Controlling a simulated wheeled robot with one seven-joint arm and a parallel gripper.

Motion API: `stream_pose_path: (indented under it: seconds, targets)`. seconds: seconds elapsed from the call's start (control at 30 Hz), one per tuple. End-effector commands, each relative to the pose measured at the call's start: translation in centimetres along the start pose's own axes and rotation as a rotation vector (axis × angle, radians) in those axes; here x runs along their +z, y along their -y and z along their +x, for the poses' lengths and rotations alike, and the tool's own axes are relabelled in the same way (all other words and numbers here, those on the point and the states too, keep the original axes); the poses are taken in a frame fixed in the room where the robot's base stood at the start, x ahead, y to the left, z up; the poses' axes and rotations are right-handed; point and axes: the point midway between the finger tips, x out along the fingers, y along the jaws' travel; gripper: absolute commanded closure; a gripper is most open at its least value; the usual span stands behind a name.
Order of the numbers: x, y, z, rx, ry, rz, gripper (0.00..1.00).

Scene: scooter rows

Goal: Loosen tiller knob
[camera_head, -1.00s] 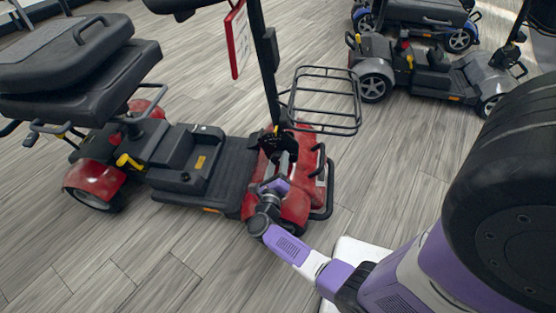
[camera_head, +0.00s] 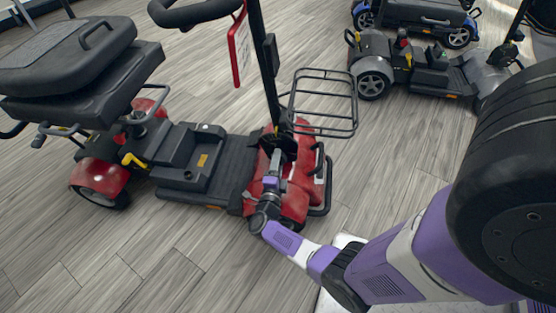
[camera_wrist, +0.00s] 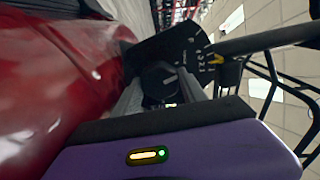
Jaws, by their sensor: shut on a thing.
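The tiller knob (camera_wrist: 158,80) is a round black knob at the base of the tiller, in front of a black bracket plate (camera_wrist: 178,45) with white markings. My gripper (camera_wrist: 160,88) has one grey finger on each side of the knob and is shut on it. In the head view my gripper (camera_head: 276,158) reaches up to the tiller base over the red front of the scooter (camera_head: 305,170). The knob itself is hidden there behind my gripper. The black tiller post (camera_head: 263,70) stands nearly upright.
A black wire basket (camera_head: 325,100) sticks out to the right of the tiller. A red-framed sign (camera_head: 239,48) hangs left of the post. The scooter's seat (camera_head: 80,70) is at the left. A grey scooter (camera_head: 420,65) stands behind. Bare wood floor lies in front.

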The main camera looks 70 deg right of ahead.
Motion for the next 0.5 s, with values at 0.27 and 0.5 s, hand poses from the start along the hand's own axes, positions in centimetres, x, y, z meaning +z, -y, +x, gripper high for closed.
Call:
stream_pose_path:
  seconds: [0.27,0.5]
  targets:
    - [0.04,-0.04,-0.10,0.001,0.003,-0.116,0.91]
    - [0.02,-0.10,-0.09,0.001,0.003,-0.149,0.92]
